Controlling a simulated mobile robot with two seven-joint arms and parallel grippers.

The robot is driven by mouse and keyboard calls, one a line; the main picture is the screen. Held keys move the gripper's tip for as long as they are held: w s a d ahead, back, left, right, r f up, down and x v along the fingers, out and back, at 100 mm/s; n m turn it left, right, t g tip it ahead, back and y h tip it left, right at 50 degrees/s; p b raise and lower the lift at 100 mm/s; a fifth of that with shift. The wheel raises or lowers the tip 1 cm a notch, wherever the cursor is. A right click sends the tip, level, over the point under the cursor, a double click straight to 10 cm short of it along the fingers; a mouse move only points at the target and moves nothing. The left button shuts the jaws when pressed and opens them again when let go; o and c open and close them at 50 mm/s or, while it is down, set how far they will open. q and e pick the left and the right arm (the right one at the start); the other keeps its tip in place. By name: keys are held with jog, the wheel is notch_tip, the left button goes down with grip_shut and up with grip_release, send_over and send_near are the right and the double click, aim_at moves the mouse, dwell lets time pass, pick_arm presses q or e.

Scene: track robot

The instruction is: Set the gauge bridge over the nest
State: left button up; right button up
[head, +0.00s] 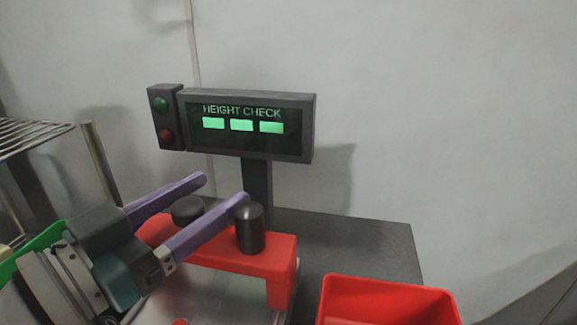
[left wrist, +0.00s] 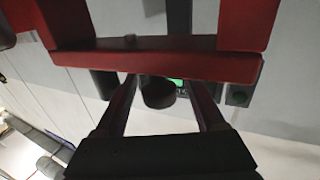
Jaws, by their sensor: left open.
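The red gauge bridge (head: 225,262) stands over a pale plate (head: 195,290) at the lower middle of the head view. Its right leg shows at the plate's edge; the left end is hidden by my arm. Two black posts stand by its top: a knob (head: 187,210) and a taller cylinder (head: 250,230). My left gripper (head: 220,189) is open, its purple fingers on either side of the knob, with a gap. In the left wrist view the bridge (left wrist: 150,60) crosses above, and the knob (left wrist: 157,92) sits between the fingers. The nest is not clearly seen. My right gripper is not in view.
A "HEIGHT CHECK" display (head: 247,155) with three green bars stands behind the bridge, with a lamp box (head: 167,117) beside it. A red bin (head: 390,302) is at lower right. A wire shelf (head: 35,135) and green tray (head: 40,243) are at left. Dark tabletop (head: 365,250) is bare behind the bin.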

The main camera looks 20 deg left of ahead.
pick_arm(q)
jog(key=shift+w+d, duration=0.15)
jog(key=shift+w, duration=0.35)
jog(key=shift+c, duration=0.3)
grip_shut()
dwell(0.8)
